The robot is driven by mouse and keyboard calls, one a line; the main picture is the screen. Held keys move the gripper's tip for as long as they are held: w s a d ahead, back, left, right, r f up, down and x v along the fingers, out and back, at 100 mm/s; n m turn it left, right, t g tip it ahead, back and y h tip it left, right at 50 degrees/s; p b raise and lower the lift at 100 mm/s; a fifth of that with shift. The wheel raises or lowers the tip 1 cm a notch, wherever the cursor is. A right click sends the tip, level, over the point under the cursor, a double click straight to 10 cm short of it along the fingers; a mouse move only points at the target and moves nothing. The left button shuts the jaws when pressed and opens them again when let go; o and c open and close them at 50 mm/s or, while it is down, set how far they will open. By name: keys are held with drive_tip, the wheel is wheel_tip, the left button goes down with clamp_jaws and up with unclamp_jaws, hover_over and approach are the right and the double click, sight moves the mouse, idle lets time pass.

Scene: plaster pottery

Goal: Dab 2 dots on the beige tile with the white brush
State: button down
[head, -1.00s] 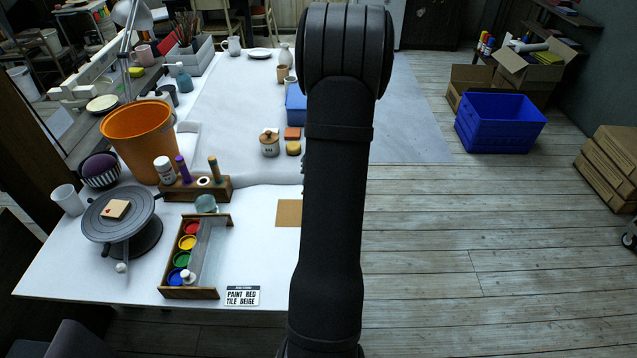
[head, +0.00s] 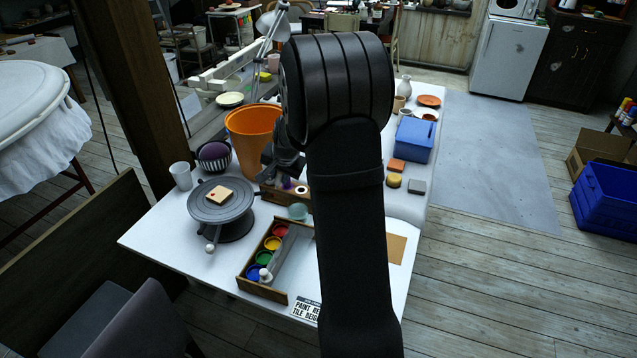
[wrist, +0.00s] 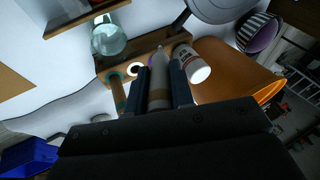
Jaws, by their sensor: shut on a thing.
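The beige tile (head: 221,197) lies on the round grey turntable (head: 203,210), with one small red mark near its left side. My gripper (wrist: 159,104) is shut on a slim pale brush (wrist: 158,91), apparently the white brush. In the wrist view its whitish end points away from my fingers, over the wooden holder (wrist: 112,67). In the head view my own arm largely hides my gripper, and I cannot see the brush there. The red paint pot (head: 280,230) stands at the back of the wooden paint tray (head: 263,289).
A glass jar (wrist: 108,38) and an orange bin (head: 251,128) stand close by. A sign (head: 306,308) reads paint red, tile beige.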

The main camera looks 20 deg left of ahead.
drive_tip(key=s+a+r, duration=0.2)
drive_tip(key=s+a, duration=0.6)
drive_tip(key=a, duration=0.4)
drive_tip(key=shift+s+a, duration=0.25)
drive_tip(key=shift+a, duration=0.15)
drive_tip(key=shift+f, duration=0.5)
idle(0.3)
idle(0.6)
wheel_tip(320, 180, up, 4)
drive_tip(key=shift+r, duration=0.25)
idle(0.4)
